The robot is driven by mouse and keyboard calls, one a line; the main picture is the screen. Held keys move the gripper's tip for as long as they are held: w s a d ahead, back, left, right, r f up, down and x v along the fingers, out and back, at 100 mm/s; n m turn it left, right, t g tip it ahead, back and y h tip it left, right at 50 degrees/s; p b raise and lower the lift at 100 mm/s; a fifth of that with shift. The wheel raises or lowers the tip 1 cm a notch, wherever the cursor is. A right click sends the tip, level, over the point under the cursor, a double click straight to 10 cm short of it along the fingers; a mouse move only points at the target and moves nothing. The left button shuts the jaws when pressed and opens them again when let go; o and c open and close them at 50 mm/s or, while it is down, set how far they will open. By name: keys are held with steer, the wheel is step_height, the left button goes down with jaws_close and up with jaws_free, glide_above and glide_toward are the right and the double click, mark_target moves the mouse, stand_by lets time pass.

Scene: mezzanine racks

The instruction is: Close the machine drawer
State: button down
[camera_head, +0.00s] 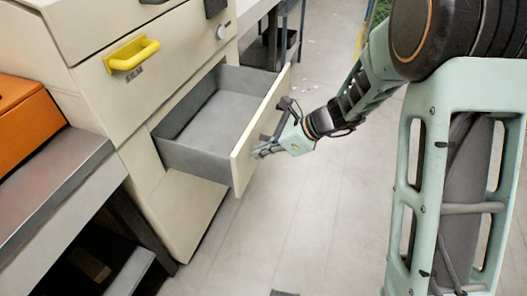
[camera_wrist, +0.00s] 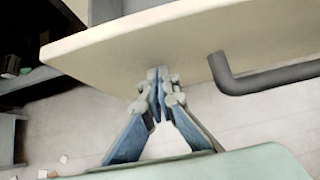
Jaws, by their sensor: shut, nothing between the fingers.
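The machine drawer (camera_head: 208,115) is pulled out of the cream cabinet and looks empty, with grey inner walls and a cream front panel. In the wrist view the drawer's front panel (camera_wrist: 120,42) fills the upper part, with a dark grey bar handle (camera_wrist: 265,77) to the right of the fingers. My gripper (camera_head: 262,153) is at the outer face of the front panel. In the wrist view my gripper (camera_wrist: 158,80) is shut and empty, its fingertips at or very near the panel beside the handle. I cannot tell whether they touch.
The cream cabinet (camera_head: 180,65) has a closed upper drawer with a yellow handle (camera_head: 132,54). An orange box (camera_head: 28,125) sits on a grey bench (camera_head: 60,180) at the left. The floor (camera_head: 310,215) in front of the drawer is mostly clear.

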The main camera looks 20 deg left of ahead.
steer(key=a+p, duration=0.2)
steer(key=a, duration=0.6)
steer(key=w+a+p, duration=0.1)
steer(key=a+p, duration=0.2)
steer(key=a, duration=0.5)
steer(key=w+a+p, duration=0.1)
steer(key=a+p, duration=0.2)
steer(key=a, duration=0.6)
steer(key=shift+a, duration=0.1)
steer(key=shift+a+r, duration=0.15)
steer(key=shift+a, duration=0.05)
